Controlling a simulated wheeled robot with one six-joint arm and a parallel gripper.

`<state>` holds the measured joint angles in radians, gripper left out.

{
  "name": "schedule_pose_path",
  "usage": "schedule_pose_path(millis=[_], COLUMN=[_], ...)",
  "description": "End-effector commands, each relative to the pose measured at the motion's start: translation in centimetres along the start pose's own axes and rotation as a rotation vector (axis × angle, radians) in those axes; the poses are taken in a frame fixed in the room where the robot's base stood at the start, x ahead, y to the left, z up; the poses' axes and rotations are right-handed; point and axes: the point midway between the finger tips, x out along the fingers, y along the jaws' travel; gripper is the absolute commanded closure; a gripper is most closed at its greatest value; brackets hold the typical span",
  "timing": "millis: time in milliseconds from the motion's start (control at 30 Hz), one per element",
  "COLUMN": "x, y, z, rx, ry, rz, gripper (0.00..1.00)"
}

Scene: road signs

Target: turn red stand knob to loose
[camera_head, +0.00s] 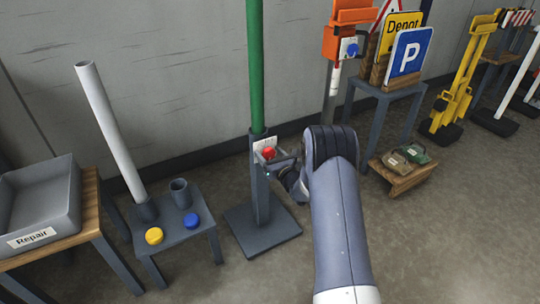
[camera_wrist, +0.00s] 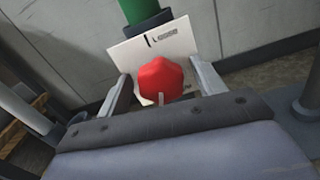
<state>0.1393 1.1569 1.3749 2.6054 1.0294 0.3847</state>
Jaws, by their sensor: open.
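The red knob (camera_head: 268,153) sits on a white plate (camera_head: 264,143) on the front of a dark stand (camera_head: 262,195) that holds a green pole (camera_head: 255,65). In the wrist view the red knob (camera_wrist: 162,78) is faceted, with a white mark at its lower edge, pointing away from the word "Loose" on the plate (camera_wrist: 140,50). The lower lettering is mostly hidden behind the knob. My gripper (camera_wrist: 161,72) is open, with one finger on each side of the knob and a visible gap on both sides. In the head view my gripper (camera_head: 275,163) is right at the plate.
Left are a small table (camera_head: 178,233) with a white tube (camera_head: 108,135), yellow cap (camera_head: 154,236) and blue cap (camera_head: 192,220), and a grey "Repair" bin (camera_head: 45,205). Right are a sign table (camera_head: 390,88), an orange unit (camera_head: 345,42) and a low wooden stool (camera_head: 402,178).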

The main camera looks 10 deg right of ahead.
Motion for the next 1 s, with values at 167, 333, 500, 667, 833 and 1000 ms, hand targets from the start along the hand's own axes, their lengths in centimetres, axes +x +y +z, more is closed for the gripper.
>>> schedule_pose_path(millis=[167, 333, 500, 667, 833, 1000], x=[-0.02, -0.03, -0.03, -0.03, -0.02, 0.0], y=[0.0, 0.0, 0.0, 0.0, 0.0, 0.0], z=[0.01, 0.02, 0.02, 0.0, -0.08, -0.26], rx=[0.0, -0.001, -0.001, -0.002, -0.028, -0.102], ry=[0.0, 0.0, -0.001, -0.001, -0.002, -0.003], rz=[0.0, 0.0, 0.0, 0.0, 0.001, 0.001], gripper=[0.47, 0.61, 0.75, 0.8, 0.8, 0.8])
